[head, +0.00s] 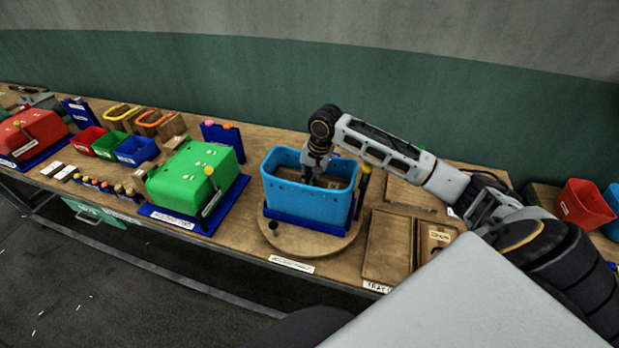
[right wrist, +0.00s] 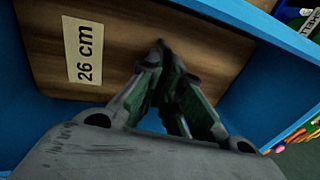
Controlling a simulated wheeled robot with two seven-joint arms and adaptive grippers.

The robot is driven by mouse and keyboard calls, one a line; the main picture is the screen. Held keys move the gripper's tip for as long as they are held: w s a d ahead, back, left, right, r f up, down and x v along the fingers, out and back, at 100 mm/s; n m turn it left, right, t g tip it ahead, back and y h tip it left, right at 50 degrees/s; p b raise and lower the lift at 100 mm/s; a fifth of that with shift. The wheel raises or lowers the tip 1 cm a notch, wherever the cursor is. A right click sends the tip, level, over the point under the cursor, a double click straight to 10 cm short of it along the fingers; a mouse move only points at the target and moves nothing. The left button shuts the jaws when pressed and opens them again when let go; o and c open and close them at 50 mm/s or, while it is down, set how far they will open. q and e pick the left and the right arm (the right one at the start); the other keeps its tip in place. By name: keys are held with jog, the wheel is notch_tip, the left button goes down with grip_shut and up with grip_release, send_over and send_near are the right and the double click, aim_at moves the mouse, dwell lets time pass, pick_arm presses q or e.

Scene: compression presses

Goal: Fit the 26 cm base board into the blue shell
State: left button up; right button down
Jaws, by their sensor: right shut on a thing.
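The blue shell (head: 308,208) stands open-topped in a dark blue holder on a round wooden turntable at the middle of the bench. The base board (right wrist: 110,50), brown wood with a "26 cm" label, lies inside the blue walls in the right wrist view. In the head view part of the board (head: 333,183) shows inside the shell. My right gripper (head: 312,180) reaches down into the shell from above. In the right wrist view its fingers (right wrist: 165,60) are close together against the board, shut on it. Whether the board sits flat on the bottom is hidden. My left gripper is not in view.
The round turntable (head: 315,243) carries the shell. A green press (head: 197,175) stands to the left, with small red, green and blue bins beyond it. Wooden trays (head: 388,248) lie to the right. A red bin (head: 585,205) stands at the far right.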

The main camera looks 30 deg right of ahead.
jog(key=shift+x, duration=1.1)
dwell(0.4)
